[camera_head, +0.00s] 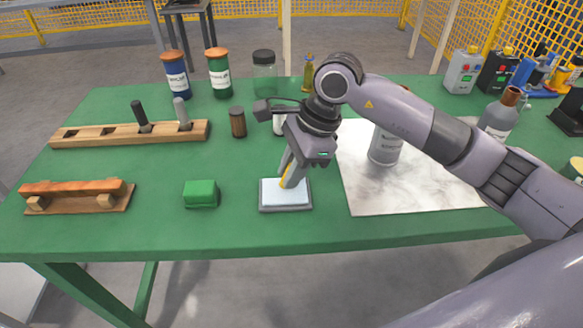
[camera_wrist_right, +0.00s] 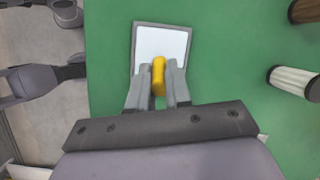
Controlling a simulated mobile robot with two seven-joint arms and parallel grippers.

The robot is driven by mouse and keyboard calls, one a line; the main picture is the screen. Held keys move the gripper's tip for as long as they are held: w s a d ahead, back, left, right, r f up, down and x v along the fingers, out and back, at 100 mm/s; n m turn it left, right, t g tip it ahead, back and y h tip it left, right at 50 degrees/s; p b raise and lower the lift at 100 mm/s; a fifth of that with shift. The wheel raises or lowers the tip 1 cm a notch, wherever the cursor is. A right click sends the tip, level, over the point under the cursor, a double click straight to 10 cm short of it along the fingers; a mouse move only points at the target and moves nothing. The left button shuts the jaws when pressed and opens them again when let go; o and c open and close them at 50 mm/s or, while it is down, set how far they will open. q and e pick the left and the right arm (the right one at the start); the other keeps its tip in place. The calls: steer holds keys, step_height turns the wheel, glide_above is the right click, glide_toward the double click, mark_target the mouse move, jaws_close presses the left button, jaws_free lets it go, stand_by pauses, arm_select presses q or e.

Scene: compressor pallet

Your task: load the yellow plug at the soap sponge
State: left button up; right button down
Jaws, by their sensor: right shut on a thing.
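The yellow plug (camera_wrist_right: 158,75) is upright in the right wrist view, between the fingers of my right gripper (camera_wrist_right: 158,88), which is shut on it. In the head view only a sliver of the plug (camera_head: 284,181) shows beside the fingers of that gripper (camera_head: 287,182). A pale, flat pad in a shallow grey tray, which looks like the soap sponge (camera_head: 285,199), lies under the fingertips. It also shows in the right wrist view (camera_wrist_right: 160,42), just beyond the plug. I cannot tell whether the plug touches the pad. My left gripper is not in view.
A green block (camera_head: 201,194) sits left of the pad. A wooden rack (camera_head: 100,134) and a low wooden stand (camera_head: 80,203) are further left. A marbled sheet (camera_head: 400,190) with a grey bottle (camera_head: 384,146) lies to the right. Bottles and jars stand behind. The green table's front strip is clear.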

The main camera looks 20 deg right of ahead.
steer(key=shift+f+b, duration=0.35)
steer(key=shift+f, duration=0.1)
stand_by(0.6)
steer(key=shift+f, duration=0.2)
stand_by(1.1)
steer(key=shift+r, duration=0.1)
steer(key=shift+r+p, duration=1.7)
steer(key=shift+r, duration=1.85)
